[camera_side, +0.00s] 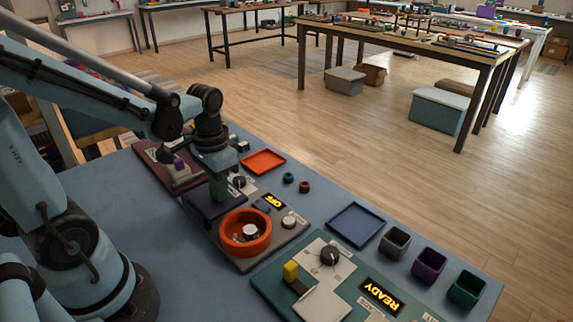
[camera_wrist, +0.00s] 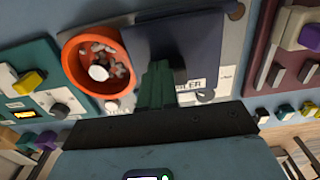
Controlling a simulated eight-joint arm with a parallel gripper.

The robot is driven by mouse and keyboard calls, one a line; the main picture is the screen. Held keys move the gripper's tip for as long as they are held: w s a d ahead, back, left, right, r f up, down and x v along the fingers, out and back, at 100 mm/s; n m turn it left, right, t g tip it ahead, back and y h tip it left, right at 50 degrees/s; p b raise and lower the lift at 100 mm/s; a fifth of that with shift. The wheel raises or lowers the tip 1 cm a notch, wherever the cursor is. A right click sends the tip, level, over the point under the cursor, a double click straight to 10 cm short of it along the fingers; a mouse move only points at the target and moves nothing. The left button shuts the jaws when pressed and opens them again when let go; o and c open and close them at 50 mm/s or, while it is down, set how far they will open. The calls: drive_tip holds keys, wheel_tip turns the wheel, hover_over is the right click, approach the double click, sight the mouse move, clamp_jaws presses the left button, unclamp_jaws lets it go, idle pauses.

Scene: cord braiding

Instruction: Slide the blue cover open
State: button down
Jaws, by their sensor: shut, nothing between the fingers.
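The dark blue cover (camera_side: 203,213) lies on the grey panel, just behind and left of the orange ring-shaped bowl. In the wrist view the cover (camera_wrist: 165,30) is a flat dark rectangle right beside the bowl, and what lies beneath it is hidden. My gripper (camera_side: 219,194) points down at the cover, with its green fingers closed and empty. In the wrist view the gripper's fingers (camera_wrist: 158,85) overlap the cover's near edge. A dark upright piece beside the fingers may be a handle. I cannot tell whether the fingers touch it.
The orange bowl (camera_side: 245,247) holds a white knob and grey pieces. The grey panel (camera_side: 290,232) has a lit OFF display (camera_side: 273,201). A green READY panel (camera_side: 272,282), a blue tray (camera_side: 357,223), an orange tray (camera_side: 263,161) and several small bins stand around it.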

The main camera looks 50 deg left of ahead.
drive_tip(key=shift+d, duration=0.15)
drive_tip(key=shift+d, duration=0.45)
wheel_tip(320, 180, up, 11)
idle(0.8)
